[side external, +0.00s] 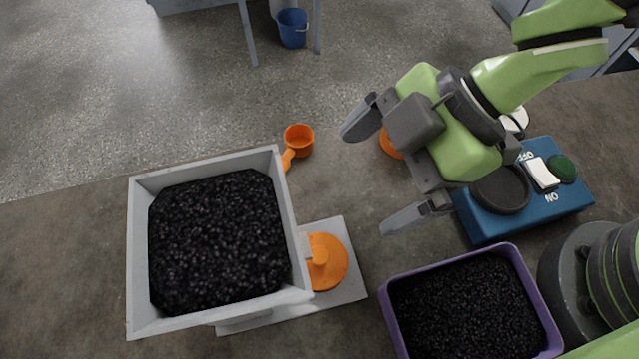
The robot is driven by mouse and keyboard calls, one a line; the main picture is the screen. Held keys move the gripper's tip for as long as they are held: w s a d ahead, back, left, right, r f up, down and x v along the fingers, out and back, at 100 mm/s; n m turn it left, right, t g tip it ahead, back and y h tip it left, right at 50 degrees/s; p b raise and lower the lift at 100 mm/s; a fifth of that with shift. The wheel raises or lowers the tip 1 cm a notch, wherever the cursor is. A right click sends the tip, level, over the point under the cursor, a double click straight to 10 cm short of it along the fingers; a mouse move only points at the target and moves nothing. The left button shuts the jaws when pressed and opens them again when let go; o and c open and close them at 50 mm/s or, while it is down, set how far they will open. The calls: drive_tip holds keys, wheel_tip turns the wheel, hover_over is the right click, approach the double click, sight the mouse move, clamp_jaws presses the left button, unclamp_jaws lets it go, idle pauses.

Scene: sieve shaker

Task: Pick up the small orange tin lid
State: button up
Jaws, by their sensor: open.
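My gripper (376,174) is open and empty, its two fingers wide apart above the table, right of the grey-framed box. A small orange round piece (389,146) shows behind its upper finger; most of it is hidden by my gripper. It may be the tin lid, but I cannot tell. A larger orange disc with a raised knob (327,262) lies on a pale plate (352,288), below and left of my gripper. The box partly covers it.
The grey-framed box (289,225) holds black granules. A purple-rimmed bin (390,318) of black granules stands at lower right. An orange scoop (298,140) lies near the box. A blue switch box (540,205) is right of my gripper. A blue bucket (292,28) stands beyond the table.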

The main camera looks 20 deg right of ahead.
sight(322, 254)
drive_tip(key=shift+n+g, duration=0.7)
drive_tip(key=shift+g, duration=0.2)
drive_tip(key=s+a+f, duration=0.2)
drive_tip(key=f, duration=0.1)
drive_tip(key=s+a+f, duration=0.1)
drive_tip(key=f, duration=0.1)
drive_tip(key=shift+s+a, duration=0.2)
drive_tip(key=shift+s, duration=0.05)
drive_tip(key=shift+x, duration=3)
drive_tip(key=shift+w+a+r, duration=0.1)
drive_tip(key=shift+a+r, duration=0.05)
drive_tip(key=c, duration=0.9)
